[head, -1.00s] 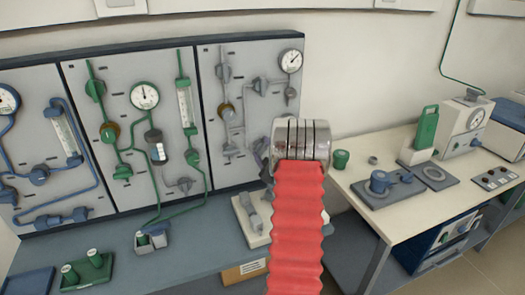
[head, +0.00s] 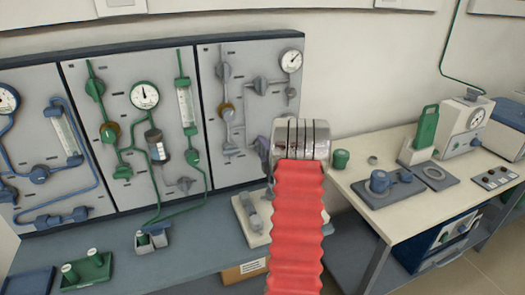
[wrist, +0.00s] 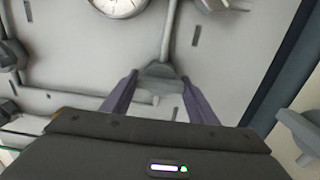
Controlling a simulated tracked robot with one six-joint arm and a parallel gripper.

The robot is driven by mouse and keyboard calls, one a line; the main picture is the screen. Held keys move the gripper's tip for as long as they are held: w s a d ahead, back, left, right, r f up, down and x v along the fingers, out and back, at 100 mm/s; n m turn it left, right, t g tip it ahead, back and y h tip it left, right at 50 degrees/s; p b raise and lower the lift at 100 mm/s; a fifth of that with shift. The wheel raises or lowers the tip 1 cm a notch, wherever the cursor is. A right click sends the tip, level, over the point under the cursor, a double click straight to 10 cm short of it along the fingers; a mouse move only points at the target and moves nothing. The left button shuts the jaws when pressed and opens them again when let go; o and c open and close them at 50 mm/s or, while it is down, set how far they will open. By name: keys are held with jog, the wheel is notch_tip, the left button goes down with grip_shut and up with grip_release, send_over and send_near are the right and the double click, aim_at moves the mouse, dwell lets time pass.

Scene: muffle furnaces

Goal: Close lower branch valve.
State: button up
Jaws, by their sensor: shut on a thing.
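My gripper (wrist: 158,92) has two purple fingers, one on each side of a grey valve handle (wrist: 160,72) on the panel. The jaws are shut on this handle. A pipe runs from the handle towards the top of the wrist view. In the head view, a purple part of my gripper (head: 263,150) shows at the lower right of the right-hand grey panel (head: 245,55). The held handle is hidden there behind my gripper and wrist, so its setting is unclear.
The wrist view also shows a round gauge (wrist: 120,4) and a grey handle (wrist: 300,130) at the right. In the head view, a white-based fitting (head: 252,220) stands on the bench below. The pale table (head: 350,185) at the right holds a green cap (head: 341,159) and blue fittings (head: 381,182).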

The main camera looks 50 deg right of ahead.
jog(key=shift+w+a+f, duration=0.15)
jog(key=shift+a+f, duration=0.1)
jog(key=o, duration=1)
jog(key=shift+d+r, duration=0.15)
jog(key=shift+o, duration=0.2)
jog(key=shift+s, duration=0.2)
jog(key=v, duration=1.3)
jog(key=shift+s, duration=0.2)
